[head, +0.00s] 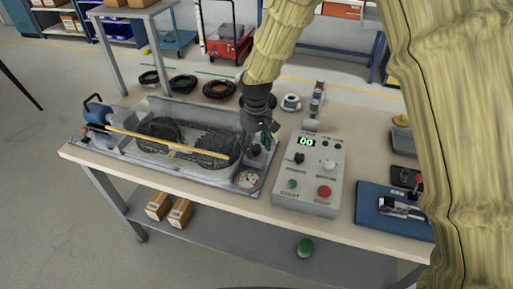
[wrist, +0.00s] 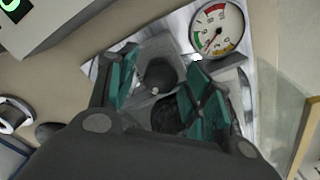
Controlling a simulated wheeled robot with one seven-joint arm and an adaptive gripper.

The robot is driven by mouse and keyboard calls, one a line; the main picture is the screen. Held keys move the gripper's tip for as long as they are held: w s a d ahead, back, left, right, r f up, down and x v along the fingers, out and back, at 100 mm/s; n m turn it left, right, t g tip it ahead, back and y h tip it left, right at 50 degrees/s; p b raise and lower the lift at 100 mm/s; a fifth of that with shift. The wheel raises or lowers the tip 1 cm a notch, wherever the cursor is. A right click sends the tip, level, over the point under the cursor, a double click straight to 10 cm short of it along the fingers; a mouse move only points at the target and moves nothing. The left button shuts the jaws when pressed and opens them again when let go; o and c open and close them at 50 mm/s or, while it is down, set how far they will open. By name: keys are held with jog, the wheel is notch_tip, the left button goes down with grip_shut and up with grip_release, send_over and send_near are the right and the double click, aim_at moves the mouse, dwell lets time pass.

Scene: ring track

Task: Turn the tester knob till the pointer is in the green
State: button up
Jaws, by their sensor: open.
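The tester (head: 215,185) is a grey unit with a clear-walled trough at the left of the bench. Its round white dial (head: 247,179) is at its front right corner. A dark round knob (wrist: 160,76) sits on a grey mount, seen between my teal fingers. My gripper (wrist: 163,92) is open, one finger on each side of the knob; contact is not clear. In the head view my gripper (head: 264,140) hides most of the knob.
A grey control box (head: 310,178) with a green display and buttons stands close to the right of the tester. A blue tray (head: 385,215) lies farther right. Several cable coils (head: 183,84) lie behind. A yellow rod (head: 165,143) crosses the trough.

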jog(key=shift+r, duration=3.25)
jog(key=shift+r, duration=0.1)
notch_tip(320, 180, up, 5)
jog(key=p, duration=0.5)
jog(key=n+t+y, duration=0.2)
jog(key=n+y, duration=0.2)
jog(key=n, duration=0.3)
send_near(256, 147)
jog(key=shift+p+x, duration=1.25)
jog(key=shift+x, duration=3.35)
jog(key=shift+w, duration=0.1)
jog(key=c, duration=1)
